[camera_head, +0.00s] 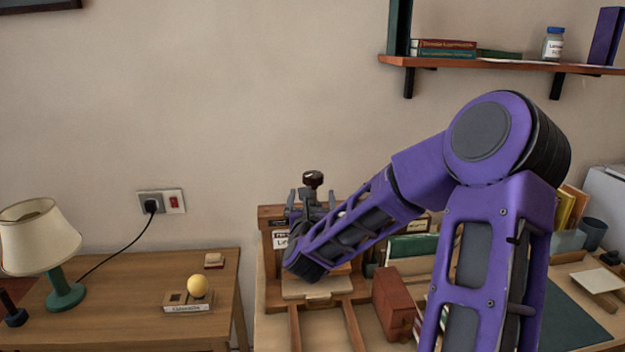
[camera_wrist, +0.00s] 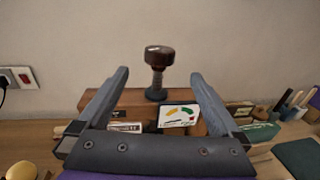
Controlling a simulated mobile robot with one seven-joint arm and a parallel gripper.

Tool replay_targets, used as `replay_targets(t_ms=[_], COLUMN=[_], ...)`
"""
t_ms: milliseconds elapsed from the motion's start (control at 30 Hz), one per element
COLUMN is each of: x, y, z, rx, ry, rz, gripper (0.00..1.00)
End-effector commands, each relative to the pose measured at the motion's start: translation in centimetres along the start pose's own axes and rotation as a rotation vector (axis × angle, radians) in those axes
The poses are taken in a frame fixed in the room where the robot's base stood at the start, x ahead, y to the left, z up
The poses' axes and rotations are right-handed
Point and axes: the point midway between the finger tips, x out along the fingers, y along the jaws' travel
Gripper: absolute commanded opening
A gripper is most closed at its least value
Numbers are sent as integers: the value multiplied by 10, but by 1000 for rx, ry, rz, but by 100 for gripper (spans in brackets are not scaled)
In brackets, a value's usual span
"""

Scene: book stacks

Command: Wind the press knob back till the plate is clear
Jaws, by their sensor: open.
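The press knob (camera_wrist: 160,56) is dark brown and rounded, on a threaded grey screw above a wooden beam (camera_wrist: 130,98). In the head view the knob (camera_head: 313,178) stands upright at the top of the press. My gripper (camera_wrist: 158,82) is open, its two fingers spread to either side of the knob's screw, with a gap on both sides. In the head view my gripper (camera_head: 311,192) is at the press, just below the knob and partly hidden by my wrist. A pale board (camera_head: 318,290) shows low on the press. My arm hides much of the press, and I cannot tell the plate's height.
A red-brown box (camera_head: 394,304) and upright files (camera_head: 412,246) stand right of the press. A lamp (camera_head: 40,245) and a yellow ball on a small stand (camera_head: 187,303) are on the left table. A shelf (camera_head: 500,65) hangs above right. The wall before the knob is bare.

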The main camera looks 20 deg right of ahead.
Motion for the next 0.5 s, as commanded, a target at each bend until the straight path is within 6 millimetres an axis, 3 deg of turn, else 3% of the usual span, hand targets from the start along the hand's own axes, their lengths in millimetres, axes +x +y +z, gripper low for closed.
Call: replay_targets(t_ms=[300, 500], x=[69, 97], y=[0, 1], z=[1, 1], rx=[2, 0], ry=[-1, -1], rz=[-1, 1], gripper=[100, 100])
